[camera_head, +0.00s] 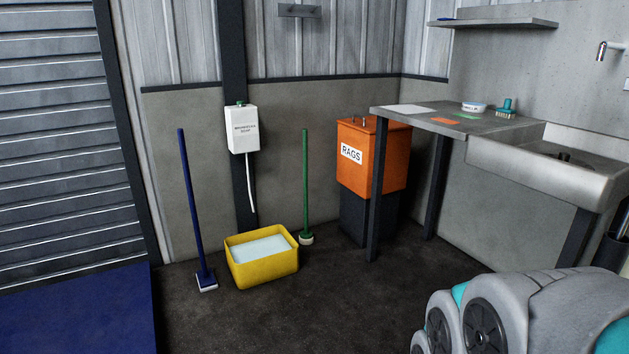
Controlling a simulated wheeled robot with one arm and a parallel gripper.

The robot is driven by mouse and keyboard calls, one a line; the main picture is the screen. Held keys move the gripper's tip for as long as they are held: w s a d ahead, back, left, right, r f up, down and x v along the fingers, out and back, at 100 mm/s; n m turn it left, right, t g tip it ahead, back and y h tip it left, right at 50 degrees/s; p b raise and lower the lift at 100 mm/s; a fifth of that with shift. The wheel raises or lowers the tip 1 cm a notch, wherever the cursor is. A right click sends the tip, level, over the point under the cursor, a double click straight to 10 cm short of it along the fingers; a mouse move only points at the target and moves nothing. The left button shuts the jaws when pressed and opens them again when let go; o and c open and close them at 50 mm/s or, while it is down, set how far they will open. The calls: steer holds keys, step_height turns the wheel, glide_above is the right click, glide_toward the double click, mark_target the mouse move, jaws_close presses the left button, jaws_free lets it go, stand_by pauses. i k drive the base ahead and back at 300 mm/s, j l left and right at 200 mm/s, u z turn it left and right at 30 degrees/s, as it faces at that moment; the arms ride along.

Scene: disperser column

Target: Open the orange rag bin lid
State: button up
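The orange rag bin (387,158) stands on a dark base (355,216) in the back corner, with a white "RAGS" label (351,153) on its front. Its orange lid (357,127) is down, with small dark fittings on top. The table partly covers the lid's right side, and a table leg crosses in front of the bin. A grey and teal part of my own arm shows at the lower right. My gripper is not in view.
A grey table (440,120) with a sink (560,160) stands right of and partly before the bin. A yellow tub (262,268), a green-handled brush (305,190) and a blue-handled brush (190,215) stand to the left. The dark floor (330,310) in front is clear.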

mark_target(367, 124)
steer(key=i, duration=2.3)
